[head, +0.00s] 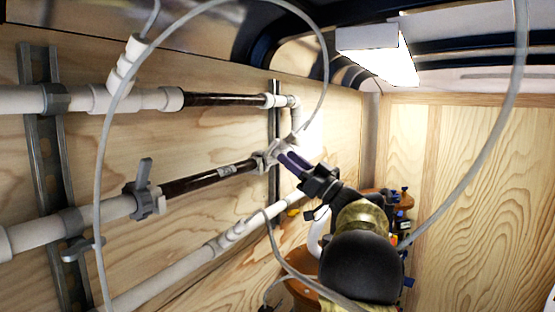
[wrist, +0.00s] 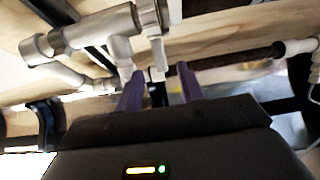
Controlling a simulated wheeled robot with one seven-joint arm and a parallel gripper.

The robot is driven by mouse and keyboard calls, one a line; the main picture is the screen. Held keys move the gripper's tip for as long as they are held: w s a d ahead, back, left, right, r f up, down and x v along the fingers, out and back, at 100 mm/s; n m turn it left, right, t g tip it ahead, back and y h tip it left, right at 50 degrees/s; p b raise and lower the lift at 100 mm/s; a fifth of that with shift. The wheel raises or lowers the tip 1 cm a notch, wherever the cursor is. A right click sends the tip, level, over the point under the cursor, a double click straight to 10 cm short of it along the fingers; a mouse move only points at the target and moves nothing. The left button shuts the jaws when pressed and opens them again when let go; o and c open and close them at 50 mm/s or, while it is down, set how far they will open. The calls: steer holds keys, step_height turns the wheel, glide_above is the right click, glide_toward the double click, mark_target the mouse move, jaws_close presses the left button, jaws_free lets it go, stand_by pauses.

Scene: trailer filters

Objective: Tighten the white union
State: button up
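A white union (head: 268,158) sits at the right end of the middle pipe, beside a dark filter section. In the wrist view, a ribbed white collar (wrist: 150,18), which looks like this union, shows at the top, beyond the fingertips. My gripper (head: 287,160) reaches up from the lower right to this joint. In the wrist view, the purple fingers of my gripper (wrist: 160,78) stand apart, with a narrow pale part of the fitting seen between or just beyond them. I cannot tell whether either finger touches it.
The dark filter (head: 210,180) runs left to a grey valve handle (head: 144,188). An upper dark filter (head: 225,100) and a lower white pipe (head: 180,272) run alongside. Grey cables hang across the view. The wooden back wall (head: 480,190) is bare.

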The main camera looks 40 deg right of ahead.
steer(key=b+v, duration=0.3)
steer(key=v, duration=0.6)
steer(key=shift+c, duration=0.5)
